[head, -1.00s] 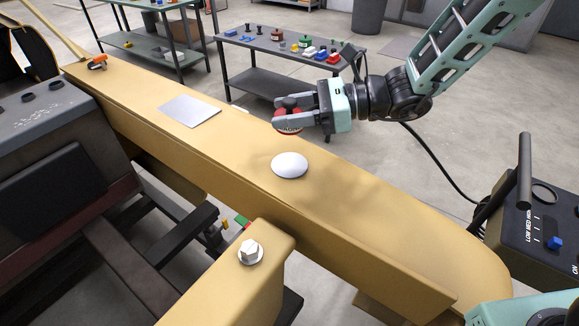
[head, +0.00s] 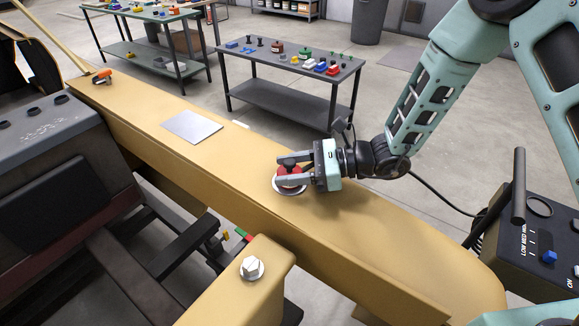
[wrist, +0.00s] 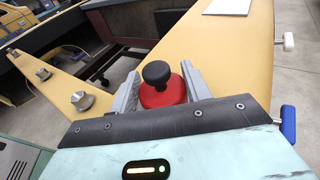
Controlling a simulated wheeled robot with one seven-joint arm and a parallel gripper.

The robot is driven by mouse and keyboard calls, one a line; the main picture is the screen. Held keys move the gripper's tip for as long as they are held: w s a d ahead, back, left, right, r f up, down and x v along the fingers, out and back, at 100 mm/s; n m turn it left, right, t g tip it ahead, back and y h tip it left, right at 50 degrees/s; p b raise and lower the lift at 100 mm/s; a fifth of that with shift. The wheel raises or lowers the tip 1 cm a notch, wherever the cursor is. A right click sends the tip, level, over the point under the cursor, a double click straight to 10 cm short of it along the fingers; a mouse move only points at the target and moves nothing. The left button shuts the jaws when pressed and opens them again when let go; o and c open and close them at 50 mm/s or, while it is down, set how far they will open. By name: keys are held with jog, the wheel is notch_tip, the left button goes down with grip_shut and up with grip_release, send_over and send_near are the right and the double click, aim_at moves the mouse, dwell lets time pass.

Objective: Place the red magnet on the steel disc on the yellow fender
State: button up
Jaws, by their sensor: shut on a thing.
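The red magnet (head: 290,172), with a black knob, is between the fingers of my gripper (head: 293,170). The gripper is shut on it. The magnet is upright at the steel disc (head: 278,188) on the yellow fender (head: 350,230). Only a pale rim of the disc shows around the magnet; whether the two touch, I cannot tell. In the wrist view the red magnet (wrist: 162,94) sits between both grey fingers, its black knob toward the camera, and hides the disc.
A flat grey plate (head: 191,126) lies on the fender further back. An orange-handled item (head: 102,77) is at the far end. A large bolt (head: 251,268) stands on a yellow bracket in front. A control box (head: 545,240) is at the right. Tables with several objects stand behind.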

jog(key=shift+f, duration=0.2)
jog(key=o, duration=1.2)
jog(key=shift+c, duration=0.2)
jog(key=shift+r, duration=0.1)
